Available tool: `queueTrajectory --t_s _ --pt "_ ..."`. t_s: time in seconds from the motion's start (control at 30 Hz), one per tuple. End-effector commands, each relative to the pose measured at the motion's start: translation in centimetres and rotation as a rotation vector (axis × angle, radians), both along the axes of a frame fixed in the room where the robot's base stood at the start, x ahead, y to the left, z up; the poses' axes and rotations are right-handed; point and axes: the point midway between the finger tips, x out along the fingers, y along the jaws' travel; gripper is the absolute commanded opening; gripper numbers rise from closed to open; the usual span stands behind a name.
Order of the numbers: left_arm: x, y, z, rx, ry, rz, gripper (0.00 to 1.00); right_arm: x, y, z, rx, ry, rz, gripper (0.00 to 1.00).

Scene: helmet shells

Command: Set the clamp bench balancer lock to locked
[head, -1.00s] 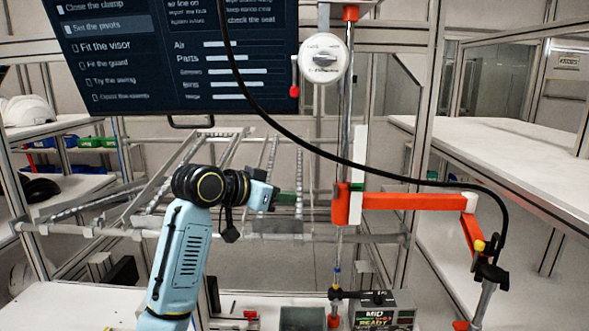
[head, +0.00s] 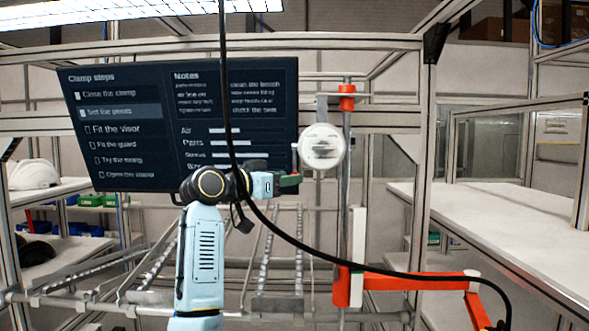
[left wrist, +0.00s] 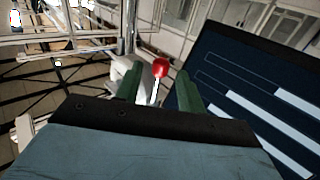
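The balancer (head: 321,147) is a white round drum on the upright pole, right of the screen. Its lock lever has a red knob; in the left wrist view the red knob (left wrist: 160,67) and its pale stem show between my fingers. In the head view the knob is hidden behind my fingers. My left gripper (head: 290,181) is just below and left of the drum. In the left wrist view my left gripper (left wrist: 158,88) is open, one green finger on each side of the lever, with a gap visible. My right gripper is out of view.
A dark screen (head: 130,150) with clamp steps hangs close behind my left arm. A black cable (head: 330,243) runs across in front. The orange-red bench arm (head: 415,283) reaches right from the pole (head: 346,210). A white shelf (head: 480,222) stands at the right.

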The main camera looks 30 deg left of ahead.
Motion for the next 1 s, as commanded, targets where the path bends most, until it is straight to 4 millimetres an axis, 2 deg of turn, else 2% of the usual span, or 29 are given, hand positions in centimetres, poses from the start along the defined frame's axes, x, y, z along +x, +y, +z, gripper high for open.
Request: queueTrajectory --t_s 0.1,0.2,0.57,0.6,0.9,1.0 --pt "1.7 -0.5 0.3 -0.002 0.001 -0.003 0.39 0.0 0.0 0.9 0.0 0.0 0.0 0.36" --pt "2.7 -0.7 0.1 -0.001 0.001 -0.001 0.39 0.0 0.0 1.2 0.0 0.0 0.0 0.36" --pt "3.3 -0.8 -0.1 0.002 0.0 0.0 0.39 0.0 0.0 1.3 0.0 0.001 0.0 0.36" --pt "3.3 -0.8 -0.1 0.002 0.0 0.0 0.38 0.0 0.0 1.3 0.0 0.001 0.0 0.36" --pt "3.3 -0.8 0.0 0.001 0.0 0.0 0.0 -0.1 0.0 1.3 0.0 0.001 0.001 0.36" --pt "3.2 -0.8 0.0 0.001 0.0 0.0 0.0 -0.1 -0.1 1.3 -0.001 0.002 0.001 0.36"
